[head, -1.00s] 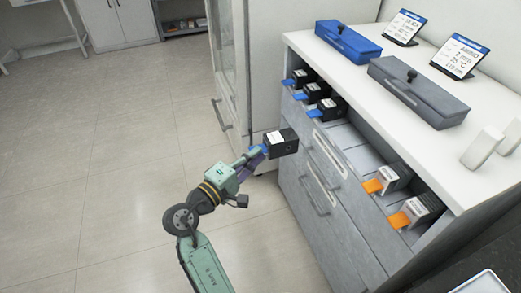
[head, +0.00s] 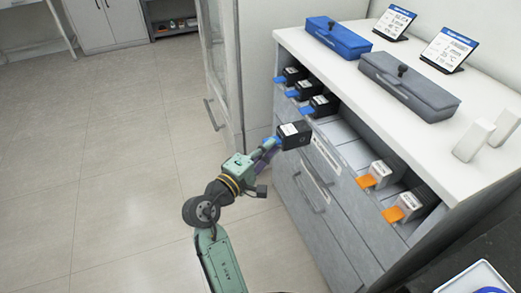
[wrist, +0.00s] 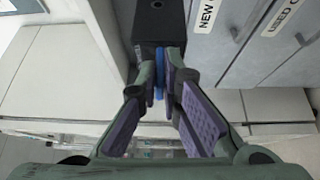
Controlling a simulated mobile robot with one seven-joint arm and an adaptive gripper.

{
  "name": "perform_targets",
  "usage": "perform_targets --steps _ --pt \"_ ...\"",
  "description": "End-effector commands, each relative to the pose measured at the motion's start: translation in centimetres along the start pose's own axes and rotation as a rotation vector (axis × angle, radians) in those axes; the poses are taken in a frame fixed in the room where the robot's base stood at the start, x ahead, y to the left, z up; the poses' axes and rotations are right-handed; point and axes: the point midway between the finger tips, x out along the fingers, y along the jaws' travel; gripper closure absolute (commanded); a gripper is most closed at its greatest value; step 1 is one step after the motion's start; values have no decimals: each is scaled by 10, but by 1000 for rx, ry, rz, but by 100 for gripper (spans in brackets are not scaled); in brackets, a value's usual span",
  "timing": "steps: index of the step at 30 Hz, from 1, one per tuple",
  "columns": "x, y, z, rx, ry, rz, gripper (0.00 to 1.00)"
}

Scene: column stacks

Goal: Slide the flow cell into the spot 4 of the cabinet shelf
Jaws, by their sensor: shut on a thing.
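My gripper (head: 268,149) is shut on the blue handle of a black flow cell (head: 295,135) with a white label. The wrist view shows the blue handle (wrist: 159,80) between the fingers and the dark cell body (wrist: 160,22) beyond it. The cell is outside the cabinet (head: 318,215), in front of the shelf opening, by its front edge. On the shelf, three black cells with blue handles (head: 320,104) fill the left spots. Two grey cells with orange handles (head: 410,207) stand at the right. Empty lanes (head: 345,137) lie between the groups. Spot numbers are not readable.
A blue box (head: 337,37), a grey box (head: 408,84), two sign stands (head: 449,48) and white blocks (head: 473,140) stand on the cabinet top. A tall glass-door cabinet (head: 220,75) is close at the left. The floor in front is clear.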

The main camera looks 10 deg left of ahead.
Motion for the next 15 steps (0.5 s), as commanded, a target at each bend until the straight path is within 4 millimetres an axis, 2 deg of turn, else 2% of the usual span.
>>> perform_targets --steps 15 --pt "32 0 19 1 -1 2 100"
